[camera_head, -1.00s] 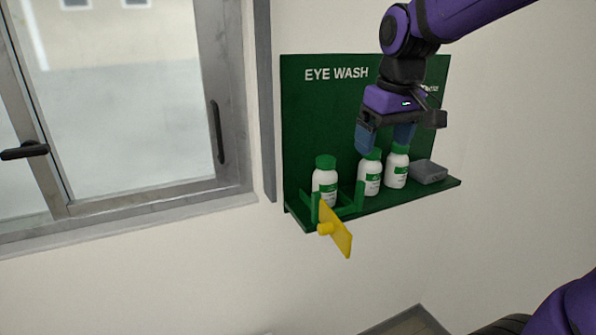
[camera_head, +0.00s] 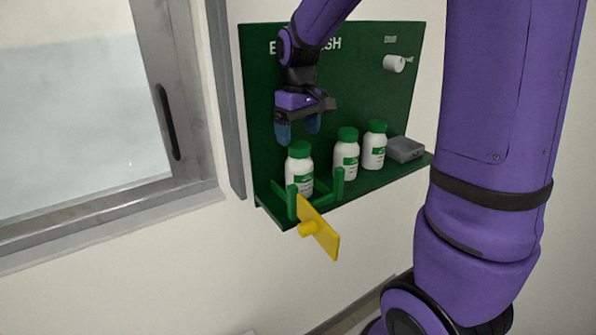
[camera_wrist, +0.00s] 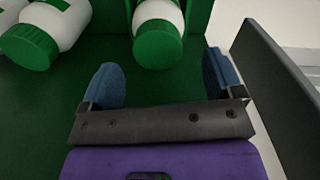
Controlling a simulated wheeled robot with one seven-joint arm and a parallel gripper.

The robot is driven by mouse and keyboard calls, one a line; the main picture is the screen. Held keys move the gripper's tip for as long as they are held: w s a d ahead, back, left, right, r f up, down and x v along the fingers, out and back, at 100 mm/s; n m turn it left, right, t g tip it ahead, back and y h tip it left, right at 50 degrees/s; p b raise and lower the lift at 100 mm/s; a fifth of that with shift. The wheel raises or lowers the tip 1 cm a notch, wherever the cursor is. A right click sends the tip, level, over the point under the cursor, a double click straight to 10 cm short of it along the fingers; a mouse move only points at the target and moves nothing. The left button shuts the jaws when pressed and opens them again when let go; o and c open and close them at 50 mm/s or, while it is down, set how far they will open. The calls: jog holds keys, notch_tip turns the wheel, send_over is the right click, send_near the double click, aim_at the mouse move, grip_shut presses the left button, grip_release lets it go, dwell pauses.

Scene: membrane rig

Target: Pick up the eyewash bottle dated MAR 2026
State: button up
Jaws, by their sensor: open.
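Three white bottles with green caps stand on the green shelf in the head view: a left bottle (camera_head: 299,170), a middle bottle (camera_head: 346,155) and a right bottle (camera_head: 374,146). The left bottle stands behind a green holder. Dates on the labels are too small to read. My gripper (camera_head: 298,138) is open and empty, fingers down, just above the left bottle's cap. In the wrist view, the left bottle's cap (camera_wrist: 158,45) lies ahead of and between the blue fingertips (camera_wrist: 162,80). Another bottle (camera_wrist: 48,32) shows at upper left there.
A green holder (camera_head: 339,184) with a yellow paddle (camera_head: 320,230) sits at the shelf's front left. A grey box (camera_head: 404,149) lies at the shelf's right end. A white knob (camera_head: 393,64) is on the green back board (camera_head: 362,90). A window frame (camera_head: 180,120) is at left.

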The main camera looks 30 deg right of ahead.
aim_at(299, 145)
jog(key=shift+d+f, duration=0.1)
jog(key=shift+f, duration=2.6)
jog(key=c, duration=1.5)
jog(key=shift+r, duration=0.1)
